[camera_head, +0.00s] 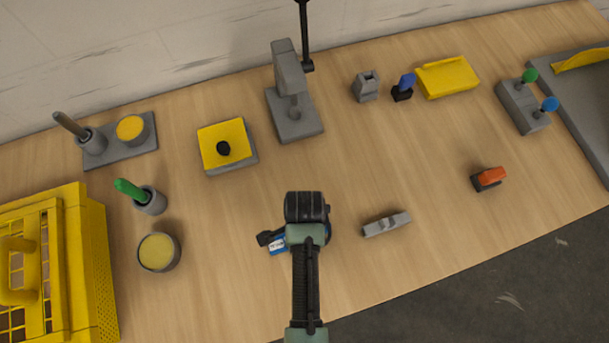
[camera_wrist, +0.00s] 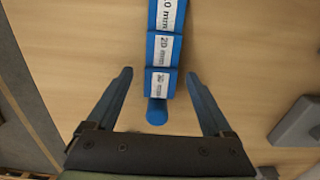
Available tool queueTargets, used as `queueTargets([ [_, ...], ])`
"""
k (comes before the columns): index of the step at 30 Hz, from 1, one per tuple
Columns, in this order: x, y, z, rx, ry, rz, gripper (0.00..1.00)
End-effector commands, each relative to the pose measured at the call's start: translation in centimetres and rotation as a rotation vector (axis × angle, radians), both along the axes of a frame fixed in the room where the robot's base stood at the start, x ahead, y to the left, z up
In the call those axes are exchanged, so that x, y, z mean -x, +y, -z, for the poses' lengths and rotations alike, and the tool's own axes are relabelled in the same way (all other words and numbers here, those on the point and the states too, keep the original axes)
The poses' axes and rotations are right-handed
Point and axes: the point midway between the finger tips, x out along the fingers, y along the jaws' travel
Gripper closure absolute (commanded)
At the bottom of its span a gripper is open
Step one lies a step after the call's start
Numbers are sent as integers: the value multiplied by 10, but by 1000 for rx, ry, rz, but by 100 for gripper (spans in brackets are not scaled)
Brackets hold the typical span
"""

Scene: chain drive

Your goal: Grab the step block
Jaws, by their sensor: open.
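My gripper (camera_wrist: 160,74) is open, with one finger on each side of the block and a visible gap on both sides. In the head view the step block (camera_head: 278,248) shows only in part, because my arm hides the rest. I cannot tell the height of the fingers over the table.
A grey block (camera_head: 386,224) lies just right of my gripper; a grey part also shows at the right in the wrist view (camera_wrist: 298,122). A yellow-filled cup (camera_head: 159,252) and yellow crate (camera_head: 95,265) stand left. An orange-topped part (camera_head: 489,178) is farther right.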

Motion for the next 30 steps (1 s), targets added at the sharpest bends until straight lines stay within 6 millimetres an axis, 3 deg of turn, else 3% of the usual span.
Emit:
queueTargets([
  [9, 0, 0, 7, 1, -1, -1, 15],
  [23, 0, 0, 6, 1, -1, -1, 96],
  [24, 0, 0, 6, 1, -1, -1, 100],
  [30, -1, 0, 6, 0, -3, 0, 100],
])
